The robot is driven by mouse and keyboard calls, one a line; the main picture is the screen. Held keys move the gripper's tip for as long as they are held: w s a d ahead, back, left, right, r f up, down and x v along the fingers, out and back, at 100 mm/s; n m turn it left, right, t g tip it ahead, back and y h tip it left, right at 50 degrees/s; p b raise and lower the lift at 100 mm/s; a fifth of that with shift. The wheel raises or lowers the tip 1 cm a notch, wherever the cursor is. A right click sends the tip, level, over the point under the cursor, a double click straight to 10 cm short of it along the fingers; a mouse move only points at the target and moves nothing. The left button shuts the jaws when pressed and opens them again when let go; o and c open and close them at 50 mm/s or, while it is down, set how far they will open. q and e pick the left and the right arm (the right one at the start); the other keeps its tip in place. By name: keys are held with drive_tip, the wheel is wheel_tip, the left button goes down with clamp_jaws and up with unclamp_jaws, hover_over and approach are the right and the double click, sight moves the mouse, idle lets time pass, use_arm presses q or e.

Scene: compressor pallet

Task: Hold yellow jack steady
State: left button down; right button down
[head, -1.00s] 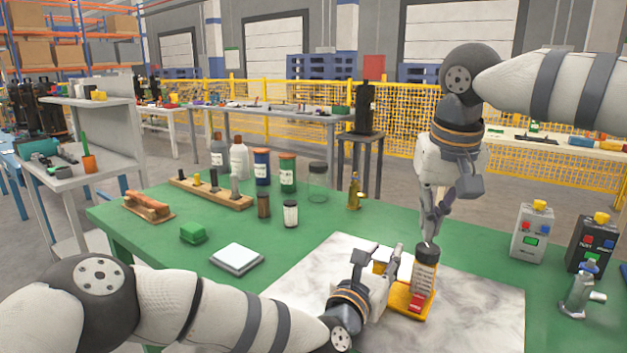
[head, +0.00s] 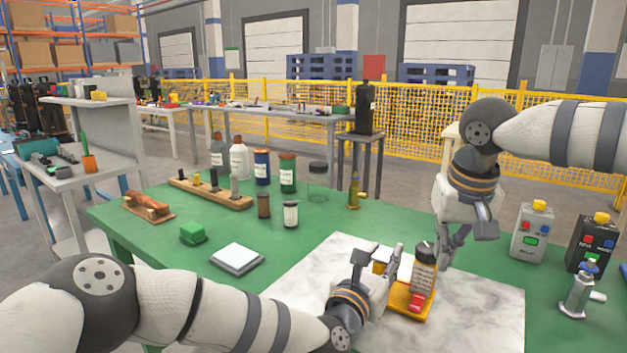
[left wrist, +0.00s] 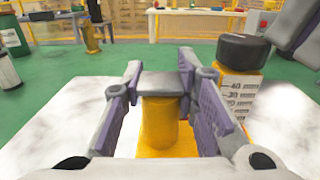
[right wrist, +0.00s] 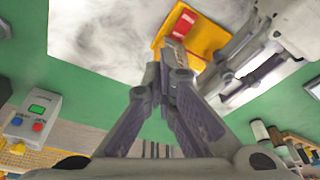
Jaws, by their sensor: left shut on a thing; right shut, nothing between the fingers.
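The yellow jack (head: 408,304) stands on the white marbled slab. It has a yellow base with a red patch and an upright scale-marked column (head: 423,277) with a black cap. The left wrist view shows its yellow cylinder (left wrist: 159,127) with a flat grey top, and the black-capped column (left wrist: 243,85) to the right. My left gripper (head: 380,264) is shut on the yellow cylinder, one finger on each side. My right gripper (head: 444,262) is shut and empty, just right of the column. In the right wrist view its fingertips (right wrist: 167,72) point toward the jack's base (right wrist: 205,36).
The marbled slab (head: 480,318) lies on the green table (head: 330,222). Two meter boxes (head: 532,233) and a metal valve (head: 578,292) stand at the right. A white pad (head: 237,258), a green block (head: 193,233) and several bottles stand left and behind. The slab's left part is clear.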

drive_tip(key=shift+f, duration=0.4)
drive_tip(key=shift+s+a, duration=0.1)
drive_tip(key=shift+a, duration=0.15)
drive_tip(key=shift+a, duration=1.15)
drive_tip(key=shift+w+a, duration=0.2)
drive_tip(key=w+v, duration=0.1)
drive_tip(key=v, duration=0.5)
drive_tip(key=shift+r, duration=0.25)
